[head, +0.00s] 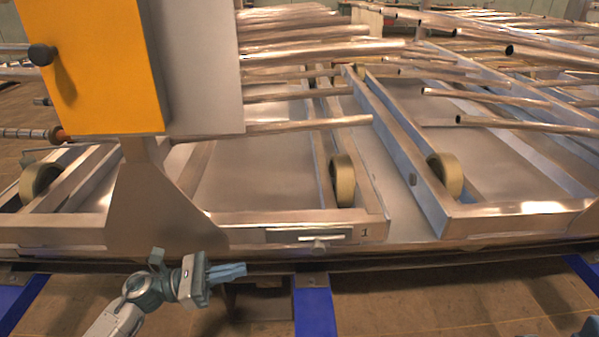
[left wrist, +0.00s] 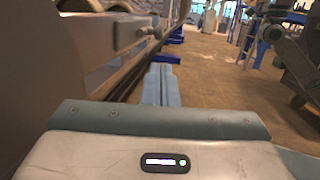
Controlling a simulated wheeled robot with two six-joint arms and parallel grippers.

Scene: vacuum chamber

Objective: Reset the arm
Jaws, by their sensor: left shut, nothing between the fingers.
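My left gripper (head: 228,271) is at the bottom of the head view, in front of the lower edge of a metal frame. Its blue-grey fingers point to the right and lie together, with nothing between them. In the left wrist view the shut fingers (left wrist: 161,86) point away along the side of the frame.
The metal frame (head: 290,218) with beige wheels (head: 343,180) and several metal tubes (head: 310,127) fills the head view. A yellow box (head: 100,70) with a black knob stands at left. Blue supports (head: 314,308) stand below.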

